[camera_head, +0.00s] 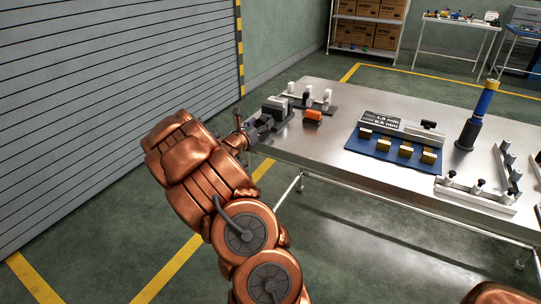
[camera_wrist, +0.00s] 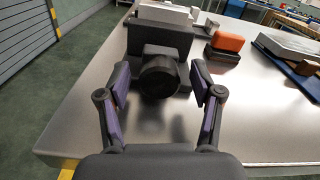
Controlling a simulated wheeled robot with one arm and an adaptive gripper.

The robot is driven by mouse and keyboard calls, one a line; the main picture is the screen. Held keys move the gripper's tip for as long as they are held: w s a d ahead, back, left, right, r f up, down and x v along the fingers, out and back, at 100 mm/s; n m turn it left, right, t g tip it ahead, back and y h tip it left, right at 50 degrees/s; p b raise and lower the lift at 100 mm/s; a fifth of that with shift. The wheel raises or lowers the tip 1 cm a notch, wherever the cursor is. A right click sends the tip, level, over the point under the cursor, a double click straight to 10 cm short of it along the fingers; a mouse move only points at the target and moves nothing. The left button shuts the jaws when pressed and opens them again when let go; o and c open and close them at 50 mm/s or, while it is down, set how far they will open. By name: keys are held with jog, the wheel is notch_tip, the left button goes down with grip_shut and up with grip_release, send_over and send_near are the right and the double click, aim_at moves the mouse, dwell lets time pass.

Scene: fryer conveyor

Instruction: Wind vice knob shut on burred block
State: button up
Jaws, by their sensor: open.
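The vice (camera_wrist: 158,42) is a dark grey body near the left end of the steel table, and it also shows in the head view (camera_head: 271,117). Its round black knob (camera_wrist: 158,76) faces my wrist camera. A light grey block (camera_wrist: 162,15) sits at the top of the vice, likely the burred block; burrs are too small to see, and I cannot tell how tightly the jaws hold it. My gripper (camera_wrist: 160,82) is open, with one finger on each side of the knob and visible gaps on both sides. In the head view my gripper (camera_head: 250,132) is at the vice's near side.
An orange-topped block (camera_head: 313,115) lies right of the vice, with a stand of white-topped pieces (camera_head: 328,97) behind. A blue mat (camera_head: 375,145) with several yellow blocks, a display gauge (camera_head: 380,121) and a dark blue post (camera_head: 482,108) stand further right. The table's left edge is close.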

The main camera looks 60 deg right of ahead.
jog(key=a, duration=0.8)
jog(key=s+a+r+m+g+y, duration=0.1)
jog(key=s+a+r+m+g, duration=0.35)
jog(key=s+r+m, duration=0.35)
jog(key=s+a+f+m+g+y+p, duration=0.1)
jog(key=s+a+m+y, duration=0.4)
jog(key=s+a, duration=0.5)
jog(key=shift+s+a+f+m+g, duration=0.25)
jog(key=shift+a+f+m+g, duration=0.3)
jog(key=shift+f+m, duration=0.6)
jog(key=shift+r+m, duration=0.25)
